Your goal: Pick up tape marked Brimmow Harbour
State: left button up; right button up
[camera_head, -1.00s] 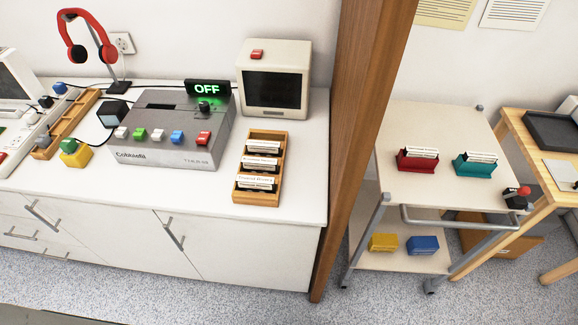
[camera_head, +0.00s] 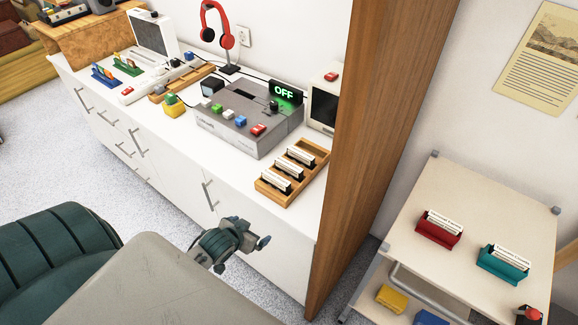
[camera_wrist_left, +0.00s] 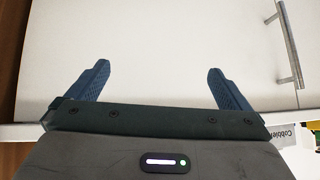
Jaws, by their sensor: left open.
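Several tapes with white labels (camera_head: 290,170) stand in a wooden rack (camera_head: 262,187) on the white counter, right of the grey player. More labelled tapes stand in a red holder (camera_head: 438,238) and a teal holder (camera_head: 497,268) on the trolley. The labels are too small to read, so I cannot tell which tape is marked Brimmow Harbour. My left gripper (camera_head: 258,238) is low in front of the cabinet, below and left of the wooden rack. In the left wrist view, its blue fingers (camera_wrist_left: 158,80) are apart and empty, facing the white cabinet front. My right gripper is out of view.
The grey player (camera_head: 240,118) with coloured buttons and an OFF sign (camera_head: 286,92) stands beside the rack. A wooden post (camera_head: 375,130) separates counter and trolley (camera_head: 455,190). Yellow (camera_head: 391,298) and blue holders sit on the trolley's lower shelf. Red headphones (camera_head: 218,25) stand behind.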

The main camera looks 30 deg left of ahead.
pick_arm(q)
notch_tip(320, 180, up, 10)
jog(key=w+d+r+t, duration=0.1)
jog(key=w+d+t, duration=0.1)
jog(key=t+h, duration=0.2)
jog(key=t, duration=0.1)
send_near(287, 167)
jog(key=w, duration=0.2)
jog(key=shift+w+a+f+m+p, duration=0.15)
jog(key=shift+w+m+p, duration=0.1)
jog(key=shift+m+p, duration=0.15)
jog(key=shift+w+f, duration=0.2)
jog(key=shift+w, duration=0.1)
jog(key=shift+w+f, duration=0.2)
jog(key=shift+w, duration=0.35)
jog(key=p+x, duration=0.1)
jog(key=x, duration=0.3)
jog(key=shift+f, duration=0.1)
jog(key=shift+w+f, duration=0.1)
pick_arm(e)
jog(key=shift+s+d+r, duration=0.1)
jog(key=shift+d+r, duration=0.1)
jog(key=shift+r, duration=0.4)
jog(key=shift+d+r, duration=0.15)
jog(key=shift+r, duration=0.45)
pick_arm(q)
jog(key=shift+c, duration=0.2)
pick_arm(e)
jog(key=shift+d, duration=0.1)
